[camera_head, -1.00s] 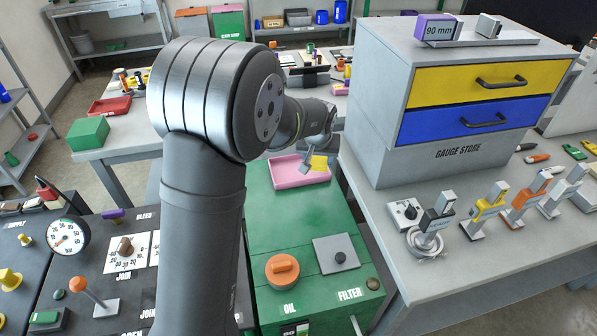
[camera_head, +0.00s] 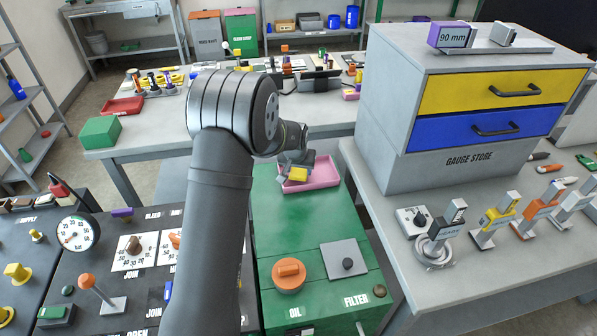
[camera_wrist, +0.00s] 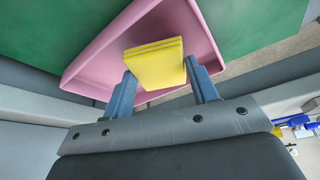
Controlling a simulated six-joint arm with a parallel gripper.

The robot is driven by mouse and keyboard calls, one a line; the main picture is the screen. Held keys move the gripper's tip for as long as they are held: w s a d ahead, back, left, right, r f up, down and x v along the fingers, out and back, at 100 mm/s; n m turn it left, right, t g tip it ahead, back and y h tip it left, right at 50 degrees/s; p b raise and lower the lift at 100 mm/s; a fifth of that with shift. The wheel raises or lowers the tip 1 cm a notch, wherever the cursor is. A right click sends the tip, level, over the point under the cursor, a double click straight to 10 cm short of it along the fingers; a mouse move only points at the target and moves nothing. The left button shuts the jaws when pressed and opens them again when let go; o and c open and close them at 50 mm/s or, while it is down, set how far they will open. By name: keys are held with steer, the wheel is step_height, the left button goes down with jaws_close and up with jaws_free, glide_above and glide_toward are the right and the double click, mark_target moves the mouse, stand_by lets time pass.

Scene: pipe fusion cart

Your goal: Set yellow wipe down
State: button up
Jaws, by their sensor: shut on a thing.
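The yellow wipe (camera_wrist: 156,63) is a small folded pad in the wrist view, held between the two fingers of my gripper (camera_wrist: 163,88). My gripper is shut on it. Behind it in the wrist view is the pink tray (camera_wrist: 95,62), with a raised rim. In the head view the yellow wipe (camera_head: 298,174) shows at my gripper (camera_head: 295,170), over the pink tray (camera_head: 322,174) on the green cabinet (camera_head: 290,225). I cannot tell whether the wipe touches the tray floor. The arm hides part of the cabinet's left side.
The grey gauge store (camera_head: 455,147), with yellow and blue drawers, stands right of the tray. An orange oil cap (camera_head: 289,274) and a grey filter plate (camera_head: 347,259) sit on the cabinet's near part. A table with a green block (camera_head: 100,131) lies behind left.

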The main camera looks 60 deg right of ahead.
steer(key=shift+f, duration=0.65)
steer(key=shift+f, duration=0.1)
steer(key=o, duration=0.9)
steer(key=shift+o, duration=0.2)
steer(key=v, duration=1.2)
